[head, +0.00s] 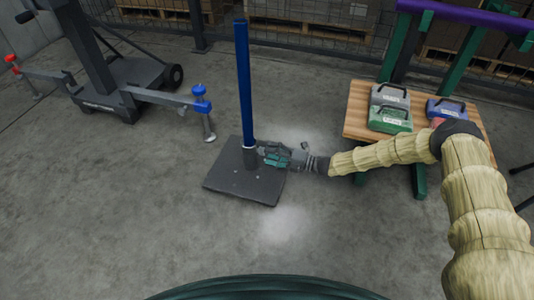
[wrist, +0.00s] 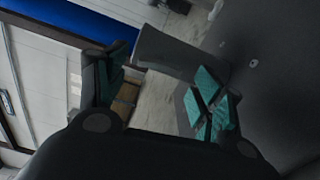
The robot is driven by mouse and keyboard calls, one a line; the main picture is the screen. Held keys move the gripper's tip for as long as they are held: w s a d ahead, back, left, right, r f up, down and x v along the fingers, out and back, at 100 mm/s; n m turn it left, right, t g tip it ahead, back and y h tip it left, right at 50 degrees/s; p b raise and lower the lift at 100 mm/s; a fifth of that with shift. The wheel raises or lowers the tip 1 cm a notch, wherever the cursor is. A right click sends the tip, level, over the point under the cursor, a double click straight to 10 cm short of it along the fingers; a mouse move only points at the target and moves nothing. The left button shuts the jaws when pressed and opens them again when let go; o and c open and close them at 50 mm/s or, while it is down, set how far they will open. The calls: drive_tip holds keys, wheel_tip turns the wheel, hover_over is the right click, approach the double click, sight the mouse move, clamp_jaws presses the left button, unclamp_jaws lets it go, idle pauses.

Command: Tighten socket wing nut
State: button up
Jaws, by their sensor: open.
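A tall blue post (head: 243,85) stands upright in a dark socket (head: 249,158) on a square dark base plate (head: 230,184). My gripper (head: 263,155) is low beside the socket, on its right in the head view. In the wrist view my gripper (wrist: 163,88) is open, with teal pads on its fingers. The grey socket (wrist: 168,52) shows just beyond and between the fingertips, and the blue post (wrist: 85,20) runs off to the upper left. I cannot make out the wing nut in either view. I cannot tell whether a finger touches the socket.
A wooden-topped bench (head: 357,112) with a green case (head: 390,119), a grey case (head: 390,97) and a blue case (head: 445,109) stands at the right. The floor around the plate is clear.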

drive_tip(key=v, duration=1)
drive_tip(key=shift+a, duration=0.1)
